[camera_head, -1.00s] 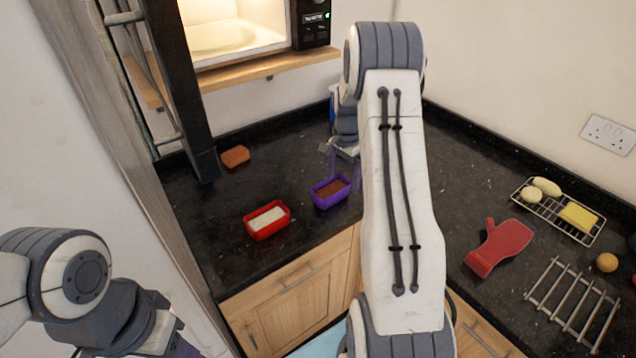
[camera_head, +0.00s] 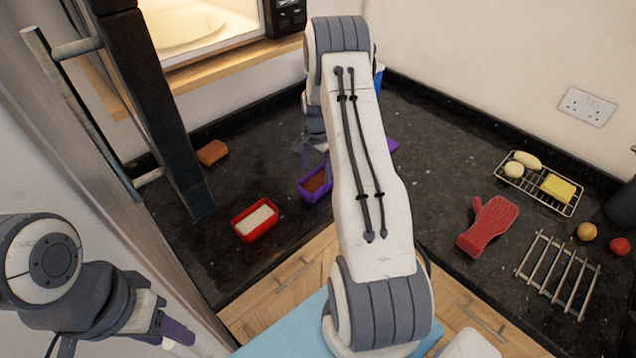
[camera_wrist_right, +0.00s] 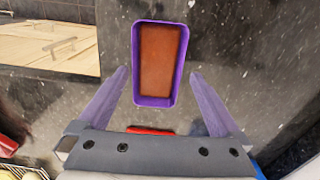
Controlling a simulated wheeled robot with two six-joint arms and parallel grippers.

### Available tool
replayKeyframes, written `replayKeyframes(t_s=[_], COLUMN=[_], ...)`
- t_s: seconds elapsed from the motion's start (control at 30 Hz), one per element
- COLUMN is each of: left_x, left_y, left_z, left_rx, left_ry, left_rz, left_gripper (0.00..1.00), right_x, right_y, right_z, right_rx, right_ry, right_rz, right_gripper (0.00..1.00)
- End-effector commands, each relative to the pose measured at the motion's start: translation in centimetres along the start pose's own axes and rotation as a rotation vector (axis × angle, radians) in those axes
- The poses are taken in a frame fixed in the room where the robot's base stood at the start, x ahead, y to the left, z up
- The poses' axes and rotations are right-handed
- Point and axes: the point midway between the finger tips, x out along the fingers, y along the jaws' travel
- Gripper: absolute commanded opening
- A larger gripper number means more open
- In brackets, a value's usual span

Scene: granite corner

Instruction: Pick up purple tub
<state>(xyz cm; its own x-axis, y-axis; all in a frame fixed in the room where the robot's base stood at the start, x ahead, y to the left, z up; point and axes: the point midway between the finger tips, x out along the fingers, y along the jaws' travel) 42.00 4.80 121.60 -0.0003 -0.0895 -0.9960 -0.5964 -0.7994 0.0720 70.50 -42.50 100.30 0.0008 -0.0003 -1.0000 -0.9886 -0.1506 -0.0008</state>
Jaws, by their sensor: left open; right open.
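The purple tub (camera_head: 318,196) with brown contents stands on the dark counter in the head view, partly hidden behind my right arm. It also shows upright in the right wrist view (camera_wrist_right: 153,102), seen from above. My right gripper (camera_wrist_right: 157,78) is open and empty, with a purple finger on either side of the tub's near part and gaps between. In the head view the right gripper (camera_head: 315,163) is at the tub, mostly hidden by its arm. My left gripper (camera_head: 178,335) is open at the lower left, away from the counter items.
A red tub (camera_head: 255,228) with white contents stands left of the purple tub. A brown block (camera_head: 212,153) lies farther back. A red mitt-shaped thing (camera_head: 488,225), a wire rack (camera_head: 540,200) with a yellow block, and a metal rack (camera_head: 558,275) are at right.

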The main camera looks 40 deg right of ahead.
Motion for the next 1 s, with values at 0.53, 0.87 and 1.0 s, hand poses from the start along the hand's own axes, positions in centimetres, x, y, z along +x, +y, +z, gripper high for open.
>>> replayKeyframes(t_s=[0.53,0.87,1.0], left_x=[-2.7,-2.7,-2.7], left_y=[0.2,0.2,0.2], left_z=[-0.1,-0.1,-0.1], left_rx=[0.005,0.004,0.004], left_ry=[0.000,0.000,0.000], left_rz=[0.000,0.000,0.000], left_gripper=[0.45,0.45,0.45], right_x=[4.3,4.2,4.2], right_y=[0.4,0.4,0.4], right_z=[-0.3,-0.3,-0.3], right_rx=[0.003,0.004,0.004], right_ry=[0.000,0.000,0.000], right_rz=[0.000,-0.001,0.000], right_gripper=[1.00,0.08,0.08])
